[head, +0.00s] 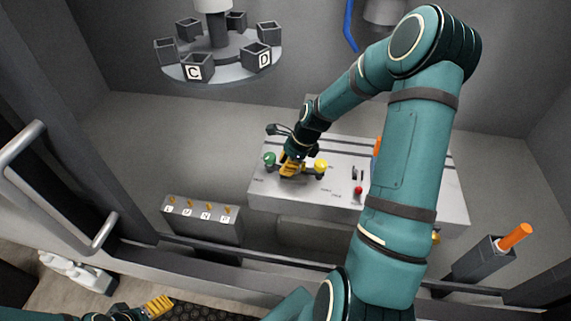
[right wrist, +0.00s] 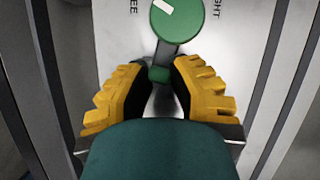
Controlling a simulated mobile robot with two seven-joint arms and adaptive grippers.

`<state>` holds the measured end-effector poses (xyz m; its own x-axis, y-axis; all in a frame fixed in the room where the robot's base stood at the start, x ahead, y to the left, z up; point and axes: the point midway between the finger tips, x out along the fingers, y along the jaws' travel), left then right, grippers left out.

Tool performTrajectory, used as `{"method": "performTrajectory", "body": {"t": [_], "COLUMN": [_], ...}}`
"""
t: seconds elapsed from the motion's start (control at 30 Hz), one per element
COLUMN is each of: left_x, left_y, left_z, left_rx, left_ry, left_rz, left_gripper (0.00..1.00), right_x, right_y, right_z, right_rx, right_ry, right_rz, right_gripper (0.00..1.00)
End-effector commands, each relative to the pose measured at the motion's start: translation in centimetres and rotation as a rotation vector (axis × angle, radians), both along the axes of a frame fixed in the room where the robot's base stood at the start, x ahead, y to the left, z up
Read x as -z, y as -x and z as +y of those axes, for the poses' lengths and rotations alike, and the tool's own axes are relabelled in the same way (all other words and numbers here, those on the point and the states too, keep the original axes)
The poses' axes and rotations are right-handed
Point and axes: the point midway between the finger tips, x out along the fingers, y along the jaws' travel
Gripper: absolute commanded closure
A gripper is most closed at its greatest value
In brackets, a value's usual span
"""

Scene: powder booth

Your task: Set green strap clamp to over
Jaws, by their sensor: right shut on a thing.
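The green strap clamp (head: 269,159) is at the left end of the grey bench block in the head view. In the right wrist view its round green disc (right wrist: 177,18) with a white mark is at the top, and a dark lever runs from it down to a small green piece (right wrist: 158,75) between my fingers. My right gripper (head: 291,168) is shut on the clamp's lever; the fingertips (right wrist: 160,95) hide its end. A yellow knob (head: 320,167) stands right of the gripper. My left gripper (head: 158,305) is at the bottom left, away from the clamp.
A red knob (head: 358,190) is on the grey bench block (head: 430,200). A box with lettered switches (head: 200,222) stands left of it. A carousel of dark cups (head: 225,68) is at the back left. An orange-handled tool (head: 515,236) stands in a holder at right.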

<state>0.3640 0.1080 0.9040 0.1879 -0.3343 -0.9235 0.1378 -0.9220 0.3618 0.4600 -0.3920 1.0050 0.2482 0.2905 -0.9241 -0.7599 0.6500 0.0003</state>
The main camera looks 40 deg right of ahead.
Motion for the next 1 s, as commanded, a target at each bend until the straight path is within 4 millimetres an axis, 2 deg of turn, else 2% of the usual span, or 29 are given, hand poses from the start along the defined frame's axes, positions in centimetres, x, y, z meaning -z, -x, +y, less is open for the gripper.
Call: {"method": "performTrajectory", "body": {"t": [0.2,0.53,0.57,0.6,0.63,1.0], "left_x": [-0.39,-0.37,-0.37,-0.37,-0.37,-0.37], "left_y": [0.02,0.02,0.02,0.02,0.02,0.00], "left_z": [0.01,0.01,0.01,0.01,0.01,0.02], "left_rx": [0.000,0.000,0.000,0.000,0.000,0.000], "left_ry": [0.001,0.001,0.001,0.001,0.001,0.001], "left_rz": [0.000,0.000,0.000,0.000,0.000,0.000], "left_gripper": [0.30,0.30,0.30,0.30,0.30,0.30], "right_x": [-0.02,0.02,0.01,0.00,0.01,-0.32], "right_y": [-0.27,-0.28,-0.27,-0.27,-0.27,-0.25], "right_z": [-0.68,-0.77,-0.78,-0.76,-0.74,-0.75], "right_rx": [-0.098,-0.106,-0.106,-0.106,-0.106,-0.107], "right_ry": [0.002,0.003,0.003,0.002,0.002,0.002], "right_rz": [0.000,-0.001,-0.001,-0.001,-0.001,-0.001], "right_gripper": [1.00,1.00,0.67,0.53,0.44,0.44]}}
